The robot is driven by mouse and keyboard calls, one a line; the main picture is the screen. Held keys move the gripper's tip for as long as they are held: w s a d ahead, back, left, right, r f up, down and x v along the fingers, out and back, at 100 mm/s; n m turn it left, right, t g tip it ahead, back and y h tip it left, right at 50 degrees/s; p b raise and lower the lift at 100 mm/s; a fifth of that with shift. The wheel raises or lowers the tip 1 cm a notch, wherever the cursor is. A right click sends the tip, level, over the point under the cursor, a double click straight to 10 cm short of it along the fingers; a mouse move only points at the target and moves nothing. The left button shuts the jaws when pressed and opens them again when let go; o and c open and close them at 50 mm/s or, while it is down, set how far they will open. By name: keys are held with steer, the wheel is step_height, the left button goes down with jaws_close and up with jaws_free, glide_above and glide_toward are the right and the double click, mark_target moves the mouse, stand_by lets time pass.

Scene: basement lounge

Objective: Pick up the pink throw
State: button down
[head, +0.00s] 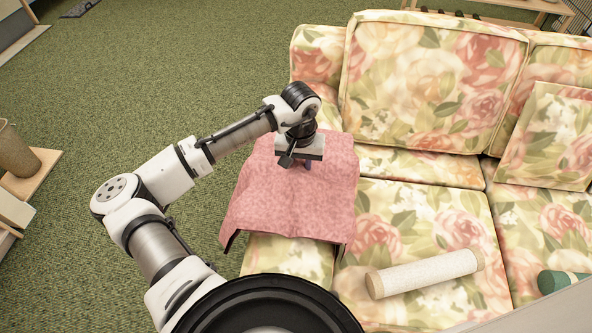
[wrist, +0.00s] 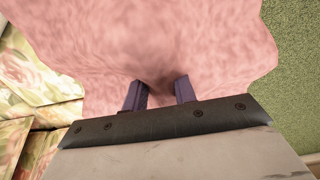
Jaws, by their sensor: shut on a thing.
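The pink throw (head: 290,195) is draped over the left armrest of the floral sofa in the head view, its near corners hanging down. It fills most of the wrist view (wrist: 150,45). My gripper (head: 304,164) is over the upper part of the throw, pointing down. In the wrist view my gripper (wrist: 160,92) has its two purple fingers at the cloth, with a darker fold of the throw between them. It is shut on the throw. The fingertips are partly sunk in the cloth.
The floral sofa (head: 420,215) has back cushions and a loose pillow (head: 548,135). A cream roll (head: 424,273) and a green roll (head: 562,282) lie on its seat. Green carpet (head: 160,85) is open to the left. A wooden shelf with a basket (head: 14,152) stands at the left edge.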

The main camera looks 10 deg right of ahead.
step_height(320, 180, up, 19)
steer(key=shift+r+p, duration=0.2)
steer(key=shift+p, duration=0.2)
stand_by(0.5)
